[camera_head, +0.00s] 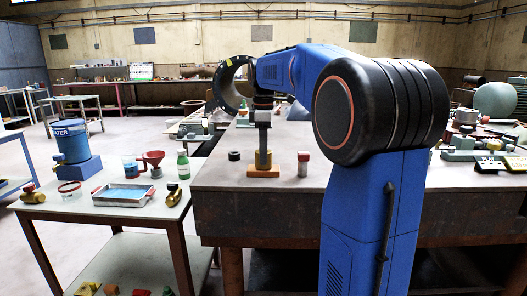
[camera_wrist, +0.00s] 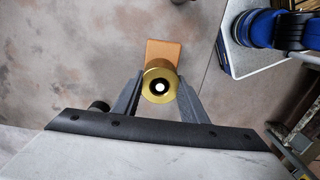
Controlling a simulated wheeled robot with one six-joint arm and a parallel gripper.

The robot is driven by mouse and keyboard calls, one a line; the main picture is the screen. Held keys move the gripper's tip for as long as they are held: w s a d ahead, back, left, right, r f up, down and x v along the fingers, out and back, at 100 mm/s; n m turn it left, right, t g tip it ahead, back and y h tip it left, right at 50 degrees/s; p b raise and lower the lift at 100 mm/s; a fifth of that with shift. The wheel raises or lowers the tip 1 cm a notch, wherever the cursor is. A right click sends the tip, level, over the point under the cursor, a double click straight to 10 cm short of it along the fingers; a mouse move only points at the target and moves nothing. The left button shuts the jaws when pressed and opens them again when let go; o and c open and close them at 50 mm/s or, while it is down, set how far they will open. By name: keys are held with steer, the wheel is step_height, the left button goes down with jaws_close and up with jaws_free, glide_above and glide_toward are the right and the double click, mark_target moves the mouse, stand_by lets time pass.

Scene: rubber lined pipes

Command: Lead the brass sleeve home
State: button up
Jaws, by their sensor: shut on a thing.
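My gripper (camera_wrist: 160,92) is shut on the brass sleeve (camera_wrist: 151,74), with one finger on each side of it. In the wrist view I look down on the sleeve's round end: a gold ring around a dark bore with a bright white spot in the middle. I cannot tell what the white spot is. An orange-brown block (camera_wrist: 162,50) lies beneath and beyond the sleeve. In the head view my gripper (camera_head: 263,150) points straight down over this block (camera_head: 263,172) on the grey table. The sleeve's lower end is close to the block; I cannot tell if they touch.
A red-topped grey cylinder (camera_head: 303,164) stands right of the block, and a short black cylinder (camera_head: 234,156) left of it. A large black flanged pipe (camera_head: 230,85) rises behind. A side table (camera_head: 118,212) at left holds a tray (camera_head: 122,195) and a green bottle (camera_head: 183,164).

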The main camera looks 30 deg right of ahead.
steer(key=shift+f, duration=0.1)
steer(key=o, duration=1.5)
steer(key=shift+c, duration=0.2)
step_height(320, 180, up, 17)
steer(key=s+a+f+m+t, duration=0.2)
steer(key=s+a+f+m, duration=0.4)
steer(key=s+a+f, duration=0.65)
steer(key=s+a+f+m+t, duration=0.1)
steer(key=s+f+m, duration=0.1)
steer(key=s+f, duration=0.7)
steer(key=s+a+f+m+t, duration=0.1)
steer(key=s+a+f+m, duration=0.1)
steer(key=s+f, duration=0.6)
step_height(320, 180, down, 6)
steer(key=shift+s+a+r+m+t, duration=0.15)
steer(key=shift+s+m+t, duration=0.25)
steer(key=shift+m, duration=0.2)
